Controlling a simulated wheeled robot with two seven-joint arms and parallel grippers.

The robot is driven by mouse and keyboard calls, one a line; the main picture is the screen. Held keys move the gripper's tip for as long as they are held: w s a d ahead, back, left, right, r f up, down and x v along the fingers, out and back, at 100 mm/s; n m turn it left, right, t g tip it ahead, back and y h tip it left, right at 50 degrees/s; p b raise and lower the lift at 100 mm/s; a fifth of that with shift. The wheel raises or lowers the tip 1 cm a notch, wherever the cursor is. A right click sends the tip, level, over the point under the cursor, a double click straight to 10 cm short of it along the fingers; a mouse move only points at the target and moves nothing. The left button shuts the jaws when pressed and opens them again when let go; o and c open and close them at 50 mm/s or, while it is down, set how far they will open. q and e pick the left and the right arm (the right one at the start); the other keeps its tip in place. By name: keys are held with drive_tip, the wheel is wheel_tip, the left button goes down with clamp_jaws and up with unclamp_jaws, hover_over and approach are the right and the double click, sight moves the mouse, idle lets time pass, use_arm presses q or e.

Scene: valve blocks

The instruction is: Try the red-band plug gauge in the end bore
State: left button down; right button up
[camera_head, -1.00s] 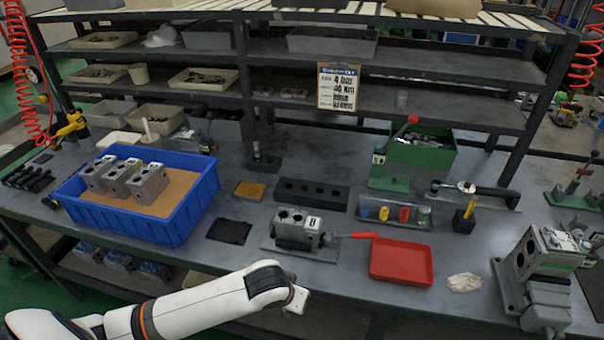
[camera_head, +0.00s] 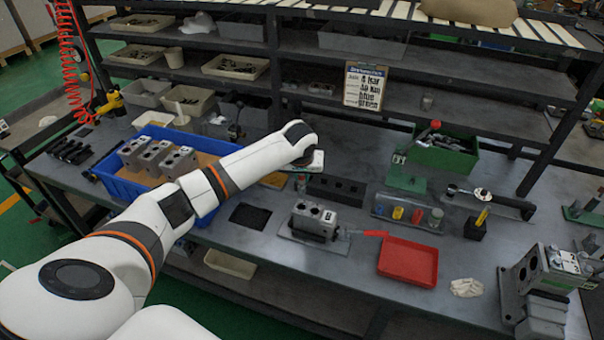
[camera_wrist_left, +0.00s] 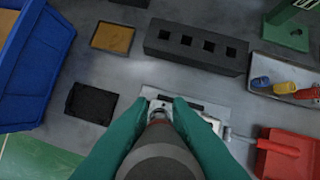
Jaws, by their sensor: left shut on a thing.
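My left gripper (camera_wrist_left: 160,103) has teal fingers closed around a grey cylinder (camera_wrist_left: 158,150) seen end-on, with a dull reddish ring near its narrower far end. It looks like a plug gauge, but I cannot confirm which. In the head view the end of my left arm (camera_head: 308,160) is above the bench, behind the valve block; its fingers do not show. The grey valve block (camera_head: 314,221) sits in a fixture on a plate, dark bores in its top. In the wrist view the fingers and cylinder mostly hide it. Whether the cylinder touches it cannot be told. My right gripper is not in view.
A rack (camera_head: 407,222) holds blue, yellow, red and greenish pieces. A red tray (camera_head: 408,262) lies right of the block. A black block with square holes (camera_wrist_left: 197,46) stands behind it. A blue bin (camera_head: 118,184) with grey blocks is at left, and a dark mat (camera_head: 250,216) lies nearer.

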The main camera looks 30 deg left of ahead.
sight(302, 187)
use_arm(q)
drive_tip(key=shift+r+p, duration=0.2)
drive_tip(key=shift+p, duration=0.5)
drive_tip(key=shift+f+b, duration=1.15)
drive_tip(key=shift+f, duration=1.5)
drive_tip(key=shift+r+p, duration=0.1)
drive_tip(key=shift+p, duration=0.25)
drive_tip(key=shift+p, duration=0.3)
